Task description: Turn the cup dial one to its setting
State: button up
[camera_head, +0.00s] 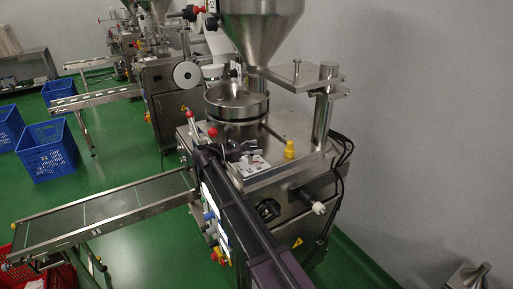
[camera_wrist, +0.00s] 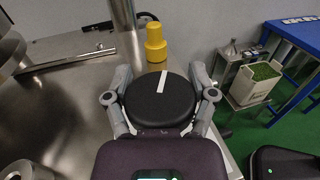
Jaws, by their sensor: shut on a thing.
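The cup dial one (camera_wrist: 158,105) is a black round knob with a white line on its top, in the middle of the wrist view. The line points away from me, tilted slightly right of straight. My gripper (camera_wrist: 160,76) has one finger on each side of the dial and is shut on it. In the head view my gripper (camera_head: 238,152) is over the machine's top beside a white marked plate (camera_head: 254,165). The dial itself is hidden there by my arm.
A yellow knob (camera_wrist: 155,42) stands just beyond the dial, near a metal post (camera_wrist: 127,25). A steel hopper (camera_head: 258,25) hangs above a round pan (camera_head: 236,100). A conveyor (camera_head: 100,208) lies left. Blue crates (camera_head: 47,150) stand on the green floor.

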jog(key=shift+w, duration=0.2)
jog(key=o, duration=1)
jog(key=shift+c, duration=0.2)
jog(key=shift+s, duration=0.1)
jog(key=v, duration=1.2)
